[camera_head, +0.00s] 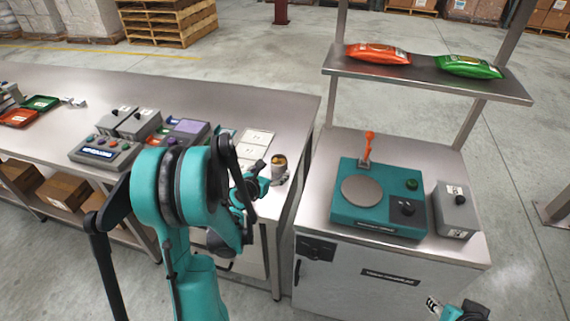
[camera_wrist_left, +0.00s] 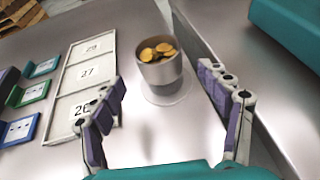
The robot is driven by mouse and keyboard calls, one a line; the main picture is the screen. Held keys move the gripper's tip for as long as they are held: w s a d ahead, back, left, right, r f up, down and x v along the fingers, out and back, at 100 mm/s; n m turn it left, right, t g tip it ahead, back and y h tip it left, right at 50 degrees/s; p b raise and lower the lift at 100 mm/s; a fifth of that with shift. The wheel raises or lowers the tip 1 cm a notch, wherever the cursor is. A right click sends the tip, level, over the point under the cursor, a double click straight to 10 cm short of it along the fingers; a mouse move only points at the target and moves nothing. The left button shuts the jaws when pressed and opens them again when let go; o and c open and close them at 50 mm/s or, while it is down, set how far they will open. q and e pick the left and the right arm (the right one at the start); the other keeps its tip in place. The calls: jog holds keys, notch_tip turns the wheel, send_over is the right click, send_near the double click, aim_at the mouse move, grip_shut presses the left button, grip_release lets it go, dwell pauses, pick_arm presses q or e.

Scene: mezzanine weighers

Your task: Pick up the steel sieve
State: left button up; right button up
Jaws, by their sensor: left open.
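A small round steel vessel, which I take to be the steel sieve (camera_wrist_left: 164,76), holds several yellow pieces. It stands upright on a pale round mark on the metal bench. In the head view the sieve (camera_head: 280,170) is near the bench's right end. My left gripper (camera_wrist_left: 160,80) is open, with a purple-padded finger to either side of the sieve and visible space between. In the head view my left gripper (camera_head: 268,178) is just left of the sieve and partly hidden by my arm. My right gripper (camera_head: 436,305) shows small at the bottom edge, cut off.
A white frame with numbered cards (camera_wrist_left: 87,73) lies left of the sieve. A grey console (camera_head: 105,152) stands further left. Across a gap on the right is a cabinet with a teal scale (camera_head: 345,212), an orange lever (camera_head: 369,146) and a grey box (camera_head: 455,210).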

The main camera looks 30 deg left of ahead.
pick_arm(q)
jog(key=b+x, duration=0.1)
jog(key=x, duration=0.2)
jog(key=b+x, duration=0.1)
jog(key=x, duration=0.2)
jog(key=shift+f, duration=0.45)
jog(key=shift+s+r, duration=0.1)
jog(key=c, duration=1.5)
